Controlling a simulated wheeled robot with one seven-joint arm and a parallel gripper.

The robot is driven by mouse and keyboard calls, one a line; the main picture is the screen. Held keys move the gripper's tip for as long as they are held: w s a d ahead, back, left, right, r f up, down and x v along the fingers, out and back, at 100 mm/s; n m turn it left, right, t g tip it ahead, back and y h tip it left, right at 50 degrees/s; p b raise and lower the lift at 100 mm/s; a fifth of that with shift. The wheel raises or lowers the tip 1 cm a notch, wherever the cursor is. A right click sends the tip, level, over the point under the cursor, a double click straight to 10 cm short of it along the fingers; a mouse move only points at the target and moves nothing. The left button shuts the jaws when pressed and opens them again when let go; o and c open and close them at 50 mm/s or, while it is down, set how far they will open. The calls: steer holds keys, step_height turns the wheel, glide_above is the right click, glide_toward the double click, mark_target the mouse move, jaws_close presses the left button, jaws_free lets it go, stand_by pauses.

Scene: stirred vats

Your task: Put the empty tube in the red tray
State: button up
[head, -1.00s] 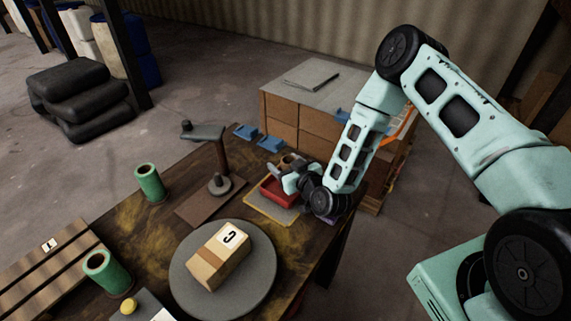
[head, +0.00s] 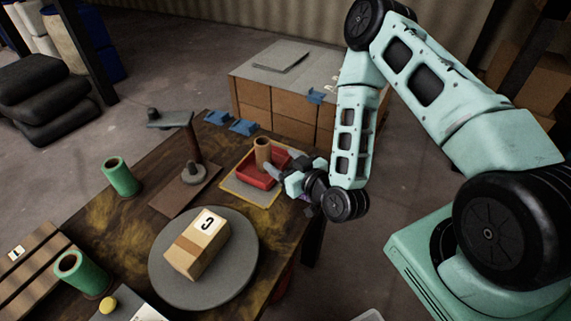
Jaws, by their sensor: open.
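A brown open-topped tube (head: 263,153) stands upright in the red tray (head: 246,174), toward its back. The tray sits on a yellow-edged mat (head: 239,187) at the right side of the table. My gripper (head: 284,172) is open and empty at the right side of the tray, apart from the tube as far as I can tell. Two green tubes also stand upright on the table, one at the back left (head: 121,178) and one at the front left (head: 82,273). Both show dark open tops.
A grey round plate (head: 235,279) bears a cardboard box (head: 196,245). A stand with an arm (head: 190,160) rises behind it. Blue holders (head: 243,127) lie at the far edge. A yellow ball (head: 108,305) is at the front.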

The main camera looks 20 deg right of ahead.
steer(key=s+a+r+n+g+y, duration=0.1)
steer(key=s+a+r+n+g, duration=0.1)
steer(key=a+r+n+g, duration=0.25)
steer(key=s+a+r+n+g, duration=0.1)
steer(key=s+a+r+g, duration=0.2)
steer(key=a+g, duration=0.3)
steer(key=s+d+r+g+h, duration=0.1)
steer(key=s+r+g+h, duration=0.1)
steer(key=s+r, duration=0.4)
steer(key=s+d+r+g+h, duration=0.1)
steer(key=s+r, duration=0.5)
steer(key=s, duration=0.7)
steer(key=shift+s+g+h, duration=0.2)
steer(key=shift+g+h, duration=0.4)
steer(key=shift+g, duration=0.25)
steer(key=shift+m, duration=0.25)
